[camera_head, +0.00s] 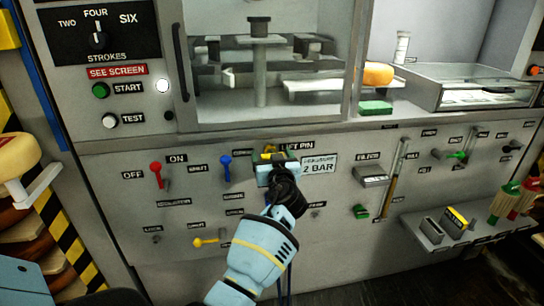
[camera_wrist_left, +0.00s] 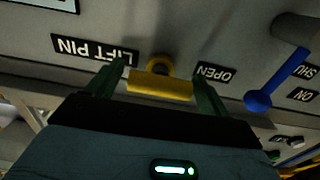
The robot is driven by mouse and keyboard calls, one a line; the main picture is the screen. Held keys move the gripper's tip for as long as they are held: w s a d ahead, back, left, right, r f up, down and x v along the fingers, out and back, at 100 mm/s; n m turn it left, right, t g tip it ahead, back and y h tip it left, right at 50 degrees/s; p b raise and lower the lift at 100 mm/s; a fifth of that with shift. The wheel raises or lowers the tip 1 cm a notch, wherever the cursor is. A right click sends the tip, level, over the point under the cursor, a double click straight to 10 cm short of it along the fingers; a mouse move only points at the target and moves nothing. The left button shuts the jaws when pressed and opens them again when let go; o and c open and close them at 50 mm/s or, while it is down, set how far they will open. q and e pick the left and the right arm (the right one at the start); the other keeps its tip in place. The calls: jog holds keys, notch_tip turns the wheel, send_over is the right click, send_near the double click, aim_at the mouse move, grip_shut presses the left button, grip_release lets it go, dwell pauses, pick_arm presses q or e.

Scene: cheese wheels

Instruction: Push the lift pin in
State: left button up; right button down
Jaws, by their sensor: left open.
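The lift pin (camera_wrist_left: 160,86) is a yellow crossbar on a round stem in the grey panel, beside the LIFT PIN label (camera_wrist_left: 95,48). My left gripper (camera_wrist_left: 160,76) is open, with one green finger on each side of the yellow bar. The bar lies across the gap; I cannot tell whether the fingers touch it. In the head view my left gripper (camera_head: 278,163) is up against the panel just below the LIFT PIN label and hides most of the pin; a little yellow (camera_head: 270,156) shows. My right gripper is not in view.
A blue lever (camera_head: 226,166) sits left of the gripper, and also shows in the wrist view (camera_wrist_left: 258,101). A red lever (camera_head: 157,173) is farther left and a yellow lever (camera_head: 204,242) lower. A small shelf (camera_head: 412,228) sticks out at the right.

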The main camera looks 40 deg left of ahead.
pick_arm(q)
jog(key=v, duration=0.7)
jog(key=shift+s+d, duration=0.25)
dwell(0.3)
